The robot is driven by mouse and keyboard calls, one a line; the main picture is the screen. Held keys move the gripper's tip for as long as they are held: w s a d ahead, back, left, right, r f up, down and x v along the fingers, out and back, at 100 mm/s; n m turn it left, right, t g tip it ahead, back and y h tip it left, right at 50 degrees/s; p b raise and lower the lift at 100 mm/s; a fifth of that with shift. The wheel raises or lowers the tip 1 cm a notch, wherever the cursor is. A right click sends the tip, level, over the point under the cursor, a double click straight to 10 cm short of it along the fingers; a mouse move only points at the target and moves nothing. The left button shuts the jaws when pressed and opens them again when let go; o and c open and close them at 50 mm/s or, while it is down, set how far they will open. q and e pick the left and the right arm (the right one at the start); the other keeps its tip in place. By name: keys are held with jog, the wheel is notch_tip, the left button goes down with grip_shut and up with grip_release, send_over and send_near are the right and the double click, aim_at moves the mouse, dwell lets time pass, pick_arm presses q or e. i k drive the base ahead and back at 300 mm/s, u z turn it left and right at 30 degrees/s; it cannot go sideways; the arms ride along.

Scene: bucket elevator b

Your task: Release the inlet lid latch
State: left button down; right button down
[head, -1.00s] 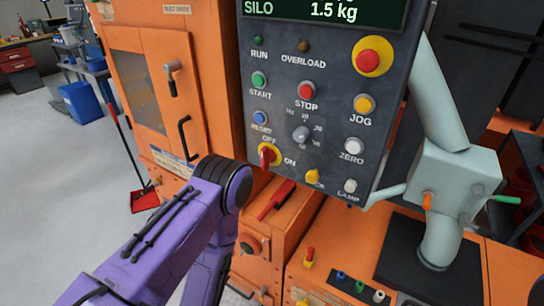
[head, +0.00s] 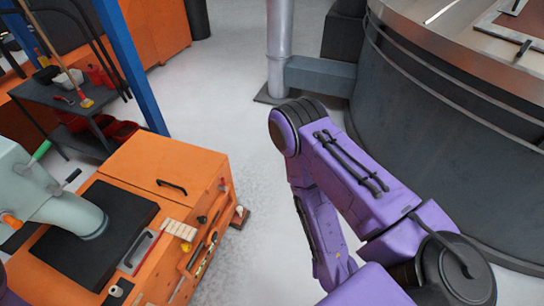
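No inlet lid latch can be made out for certain. A large round dark grey vessel (head: 400,110) with a metal top fills the right side of the head view. On its top, at the upper right corner, is a flat framed panel (head: 490,38) with a dark bar across it; the picture edge cuts it off, and I cannot tell whether it is the lid. My purple right arm rises from the bottom right and bends in front of the vessel. Neither of my grippers is in view.
An orange cabinet (head: 165,160) with a black mat, small tools and an open-fronted side stands at the lower left. A pale green machine arm (head: 60,210) overhangs it. A blue post (head: 130,65), a dark cart (head: 75,105) and a grey pipe (head: 280,45) stand behind. Clear floor lies between cabinet and vessel.

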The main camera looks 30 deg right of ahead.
aim_at(223, 188)
jog(key=z, duration=0.55)
jog(key=k, duration=0.5)
jog(key=z, duration=0.85)
jog(key=i, duration=1.55)
jog(key=u, duration=0.9)
